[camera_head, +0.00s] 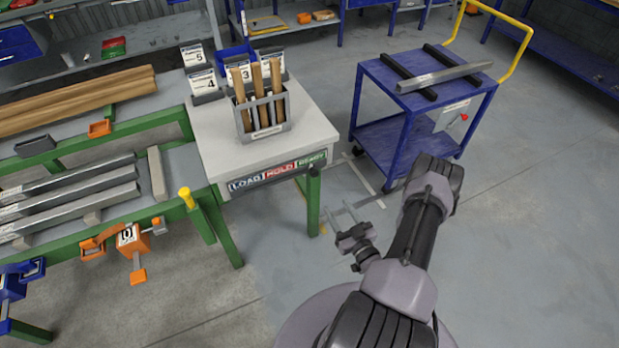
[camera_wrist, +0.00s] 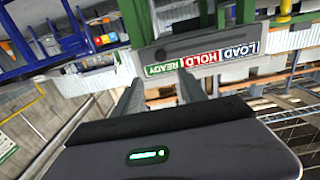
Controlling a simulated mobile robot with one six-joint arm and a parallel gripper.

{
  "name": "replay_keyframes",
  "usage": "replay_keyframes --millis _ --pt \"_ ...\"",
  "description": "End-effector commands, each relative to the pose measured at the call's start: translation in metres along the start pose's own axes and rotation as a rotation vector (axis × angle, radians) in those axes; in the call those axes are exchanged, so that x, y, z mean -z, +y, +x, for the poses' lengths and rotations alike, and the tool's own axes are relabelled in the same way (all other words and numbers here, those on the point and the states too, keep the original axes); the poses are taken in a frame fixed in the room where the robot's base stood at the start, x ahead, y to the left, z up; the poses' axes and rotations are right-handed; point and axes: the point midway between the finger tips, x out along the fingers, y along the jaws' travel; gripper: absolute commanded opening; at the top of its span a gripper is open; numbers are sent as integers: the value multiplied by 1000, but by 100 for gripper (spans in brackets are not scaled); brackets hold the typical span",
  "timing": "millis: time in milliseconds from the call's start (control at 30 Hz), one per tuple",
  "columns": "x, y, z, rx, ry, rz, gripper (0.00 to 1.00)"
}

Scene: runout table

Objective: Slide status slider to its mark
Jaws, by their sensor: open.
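The status strip (camera_head: 277,173) runs along the front edge of the light grey table, with LOAD, HOLD and READY fields from left to right. It also shows upside down in the wrist view (camera_wrist: 203,53), with the green READY field nearest my fingers. My gripper (camera_head: 336,211) is open and empty, in front of the table and to the right of the strip. In the wrist view its two fingers (camera_wrist: 160,78) point towards the strip's READY end, apart from it.
A grey holder (camera_head: 264,126) with several brown wooden pieces stands on the table (camera_head: 310,125). A green post (camera_head: 314,200) stands near the table's front right corner. A blue cart (camera_head: 362,110) carries a metal bar at the right. Open floor lies between.

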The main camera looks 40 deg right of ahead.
Motion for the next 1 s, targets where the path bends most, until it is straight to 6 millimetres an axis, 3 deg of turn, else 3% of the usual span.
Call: replay_keyframes --millis 300,500,867,900,1000 --pt "-2 -4 96 11 5 -6 49" --pt "-2 -3 135 8 3 -6 49" --pt "1 -3 147 6 1 -4 49" --pt "1 -3 147 6 1 -4 47" --pt "1 -3 147 7 1 -4 28"
